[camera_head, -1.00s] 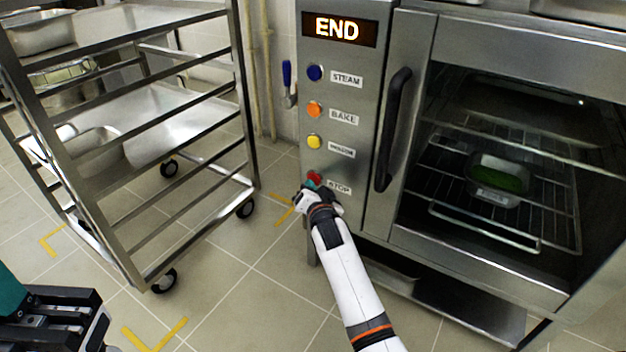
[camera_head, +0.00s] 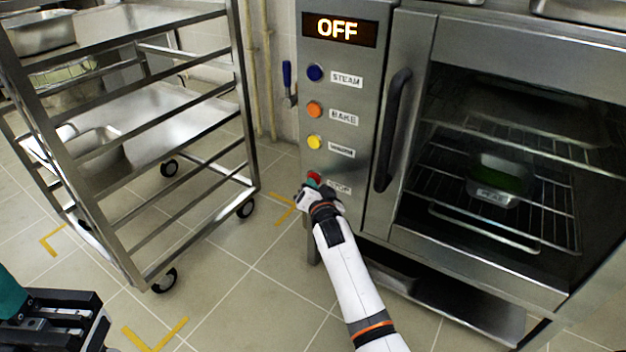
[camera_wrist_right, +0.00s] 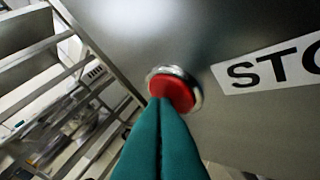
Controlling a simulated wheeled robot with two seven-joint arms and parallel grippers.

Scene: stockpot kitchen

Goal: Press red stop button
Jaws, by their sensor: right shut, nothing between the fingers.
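The red stop button (camera_head: 314,176) is the lowest of the buttons on the oven's control panel, beside a STOP label. In the right wrist view the red button (camera_wrist_right: 176,88) sits in a silver ring. My right gripper (camera_head: 311,185) is at the button; its green fingertips (camera_wrist_right: 161,101) are shut together, empty, and overlap the button's lower left part. They appear to touch it. The display (camera_head: 339,29) reads OFF. My left gripper (camera_head: 98,318) shows partly at the lower left corner; its fingertips are not clear.
The oven door handle (camera_head: 392,130) is right of the panel. Blue, orange and yellow buttons are above the stop button. A metal rack trolley (camera_head: 150,205) stands at the left. A pan (camera_head: 493,190) sits inside the closed, dark oven. Tiled floor between is clear.

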